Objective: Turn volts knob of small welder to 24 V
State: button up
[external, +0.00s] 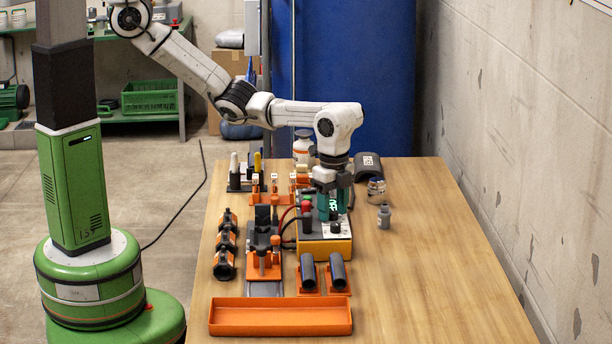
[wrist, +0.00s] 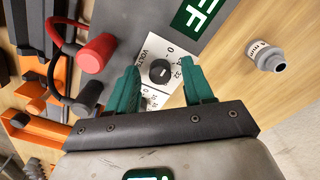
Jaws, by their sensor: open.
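The small welder (external: 312,247) is an orange and grey box on the table in the external view. Its volts knob (wrist: 161,71) is round and black on a white plate marked VOLTS in the wrist view. A light mark shows on the knob, but I cannot read which number it points to. A green display (wrist: 194,14) shows FF, cut by the frame edge. My gripper (wrist: 160,64) is open, its teal fingers on either side of the knob, with gaps to both sides. In the external view my gripper (external: 333,206) is low over the welder, hiding part of its top.
Red and black cable plugs (wrist: 96,54) stand on the welder beside the knob plate.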

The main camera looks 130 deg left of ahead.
grip_shut()
dwell(0.5)
jog(key=shift+m, duration=0.3)
jog(key=m+p, duration=0.2)
jog(key=m, duration=0.2)
jog(key=shift+m+p, duration=0.4)
jog(key=shift+m, duration=1.7)
grip_release()
